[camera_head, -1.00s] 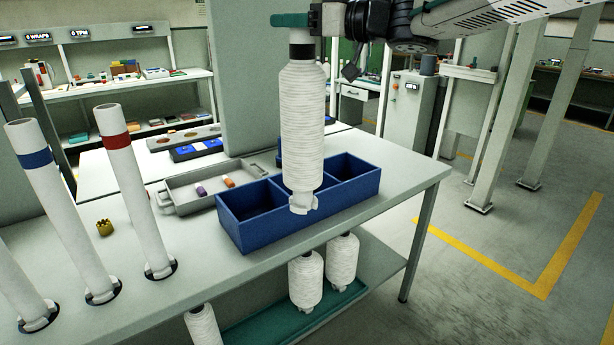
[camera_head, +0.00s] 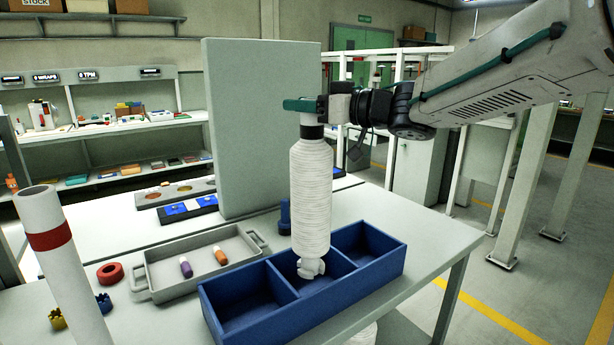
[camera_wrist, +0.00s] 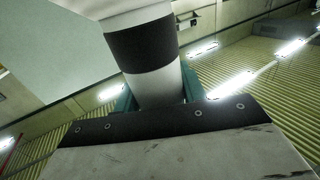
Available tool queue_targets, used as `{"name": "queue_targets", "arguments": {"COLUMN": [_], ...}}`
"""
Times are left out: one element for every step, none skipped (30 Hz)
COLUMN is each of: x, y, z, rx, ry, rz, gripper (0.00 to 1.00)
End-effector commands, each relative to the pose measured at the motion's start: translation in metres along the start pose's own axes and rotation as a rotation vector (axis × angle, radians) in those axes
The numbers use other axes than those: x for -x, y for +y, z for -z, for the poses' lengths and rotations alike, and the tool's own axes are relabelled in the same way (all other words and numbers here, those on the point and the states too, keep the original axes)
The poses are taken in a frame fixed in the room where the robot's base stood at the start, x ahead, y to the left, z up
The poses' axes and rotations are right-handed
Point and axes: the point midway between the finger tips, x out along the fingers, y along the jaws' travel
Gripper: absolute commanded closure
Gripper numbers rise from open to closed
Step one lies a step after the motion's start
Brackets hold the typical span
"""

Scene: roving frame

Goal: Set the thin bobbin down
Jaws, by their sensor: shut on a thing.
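The bobbin (camera_head: 311,200) is a tall, slim white wound package with a black band near its top. It hangs upright from my gripper (camera_head: 302,105), which is shut on its upper tube. In the head view, the bobbin's lower end overlaps the middle compartment of the blue divided bin (camera_head: 342,283); I cannot tell how high above the bin it is. The wrist view shows the white tube with its black band (camera_wrist: 143,45) between the teal fingers.
The bin stands near the table's (camera_head: 437,232) front edge. A grey tray (camera_head: 157,270) with small pieces lies left of it, near a red ring (camera_head: 110,273). A tall grey panel (camera_head: 250,130) rises behind. A white tube with a red band (camera_head: 62,262) stands front left.

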Motion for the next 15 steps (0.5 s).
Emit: {"name": "queue_targets", "arguments": {"x": [0.000,0.000,0.000,0.000,-0.001,-0.001,-0.001,-0.001,-0.001,-0.001,-0.002,-0.002,-0.002,-0.002,-0.002], "y": [0.000,0.000,0.000,0.000,0.000,-0.001,-0.001,-0.001,-0.001,-0.001,-0.001,-0.002,-0.002,-0.002,-0.002], "z": [-0.010,-0.015,-0.021,-0.025,-0.027,-0.030,-0.032,-0.035,-0.039,-0.043,-0.048,-0.054,-0.058,-0.062,-0.066], "rx": [-0.003,-0.002,-0.003,-0.002,-0.001,0.000,0.000,0.000,-0.002,-0.002,-0.001,-0.003,-0.002,-0.002,-0.001], "ry": [-0.001,0.000,0.000,0.000,0.000,0.001,0.001,0.001,0.001,0.000,0.000,0.000,0.000,0.000,0.000], "rz": [0.001,0.001,0.001,0.002,0.002,0.002,0.002,0.002,0.003,0.003,0.004,0.004,0.005,0.005,0.005], "gripper": [1.00,1.00,1.00,1.00,1.00,1.00,1.00,1.00,1.00,1.00,1.00,1.00,1.00,1.00,1.00]}}
